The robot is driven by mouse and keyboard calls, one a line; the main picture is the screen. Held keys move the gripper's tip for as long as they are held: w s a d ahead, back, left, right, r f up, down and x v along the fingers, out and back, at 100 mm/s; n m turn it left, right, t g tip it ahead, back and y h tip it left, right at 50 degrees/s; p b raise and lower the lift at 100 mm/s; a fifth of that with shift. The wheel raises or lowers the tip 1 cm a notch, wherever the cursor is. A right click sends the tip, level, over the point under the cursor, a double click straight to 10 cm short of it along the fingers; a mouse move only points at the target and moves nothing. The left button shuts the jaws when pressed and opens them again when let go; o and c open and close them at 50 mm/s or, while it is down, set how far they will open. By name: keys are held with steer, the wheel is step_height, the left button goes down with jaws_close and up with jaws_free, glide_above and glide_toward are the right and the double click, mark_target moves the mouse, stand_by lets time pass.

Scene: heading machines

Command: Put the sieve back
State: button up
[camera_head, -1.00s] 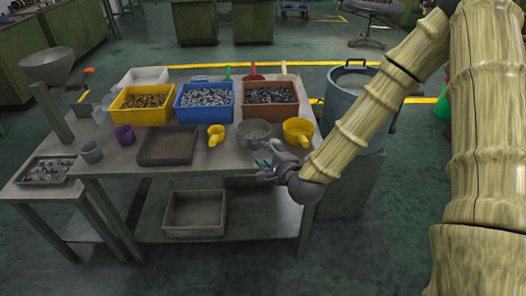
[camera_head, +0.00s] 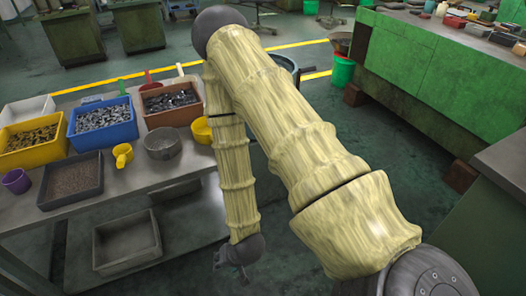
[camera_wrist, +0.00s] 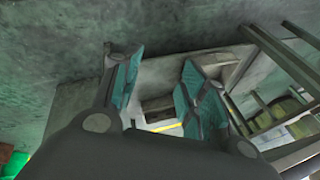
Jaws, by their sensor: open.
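A round grey mesh-like pan, which looks like the sieve (camera_head: 162,142), sits on the grey worktable (camera_head: 130,185) near its front edge. It stands between a yellow scoop (camera_head: 122,155) and another yellow piece (camera_head: 201,130) partly hidden behind my arm. My gripper (camera_head: 238,278) hangs low in front of the table, below its top and apart from the sieve. In the wrist view its teal-padded fingers (camera_wrist: 160,80) are spread apart with nothing between them. The sieve cannot be made out in the wrist view.
Yellow, blue and brown bins (camera_head: 104,116) of metal parts stand along the table. A dark tray (camera_head: 72,178) and purple cup (camera_head: 16,181) are at left. An empty grey bin (camera_head: 127,240) is on the lower shelf.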

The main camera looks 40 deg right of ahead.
steer(key=s+d+f+n+g, duration=0.1)
steer(key=s+f+n+g, duration=0.1)
steer(key=s, duration=0.5)
steer(key=s+d+f+n+g+h, duration=0.1)
steer(key=s+f+n, duration=0.3)
steer(key=s, duration=0.4)
steer(key=shift+f+n+g, duration=0.3)
steer(key=shift+n+g, duration=0.1)
steer(key=shift+g, duration=0.4)
steer(key=shift+d, duration=0.1)
steer(key=shift+r+p, duration=0.9)
steer(key=shift+r, duration=0.05)
